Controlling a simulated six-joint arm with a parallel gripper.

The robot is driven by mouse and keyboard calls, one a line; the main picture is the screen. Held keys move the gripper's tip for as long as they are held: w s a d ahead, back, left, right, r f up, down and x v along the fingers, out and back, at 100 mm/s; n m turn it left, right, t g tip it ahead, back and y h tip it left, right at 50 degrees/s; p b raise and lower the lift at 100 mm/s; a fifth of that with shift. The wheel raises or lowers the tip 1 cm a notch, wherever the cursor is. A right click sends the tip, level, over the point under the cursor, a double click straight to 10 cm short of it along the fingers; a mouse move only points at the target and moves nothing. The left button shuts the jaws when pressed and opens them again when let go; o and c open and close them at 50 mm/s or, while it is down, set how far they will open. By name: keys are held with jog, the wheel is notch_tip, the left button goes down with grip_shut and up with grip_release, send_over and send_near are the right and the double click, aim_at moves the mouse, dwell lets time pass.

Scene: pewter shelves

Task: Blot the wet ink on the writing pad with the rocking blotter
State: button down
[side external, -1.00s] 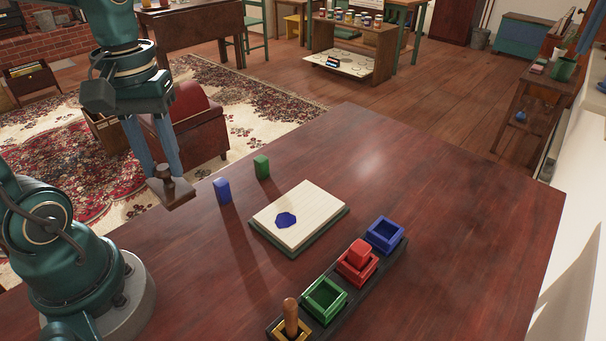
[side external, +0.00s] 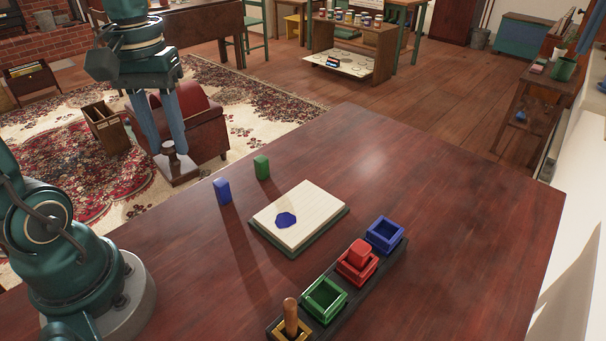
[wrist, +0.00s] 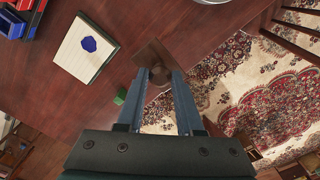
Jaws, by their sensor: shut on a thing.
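The writing pad (side external: 313,208) is cream on a green base and lies flat on the table. A dark blue ink blot (side external: 286,220) is on its near left part; the pad (wrist: 74,61) and the blot (wrist: 89,44) also show in the wrist view. My gripper (side external: 168,150) is shut on the knob of the rocking blotter (side external: 178,173), a brown block with a turned knob. The blotter hangs level or nearly so, clear of the pad, to its left. In the wrist view the blotter (wrist: 150,56) sits between the fingertips (wrist: 161,76). Its underside is hidden.
A dark rack (side external: 343,283) with blue, red and green square holders and a wooden-handled piece lies in front of the pad. The table's right side is clear.

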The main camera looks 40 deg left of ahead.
jog(key=w+d+m, duration=0.5)
jog(key=w, duration=0.4)
jog(key=shift+w+d+f+m, duration=0.35)
jog(key=shift+d+f+m, duration=0.15)
jog(key=shift+d+f, duration=0.9)
jog(key=shift+w+d+f+m, duration=0.4)
jog(key=shift+d+f, duration=0.6)
jog(key=shift+f, duration=0.75)
jog(key=shift+w+d+f+m, duration=0.25)
jog(key=shift+d+f+m, duration=0.35)
jog(key=shift+d+f, duration=0.8)
jog(key=shift+a+f, duration=0.2)
jog(key=shift+f, duration=0.55)
notch_tip(320, 180, up, 7)
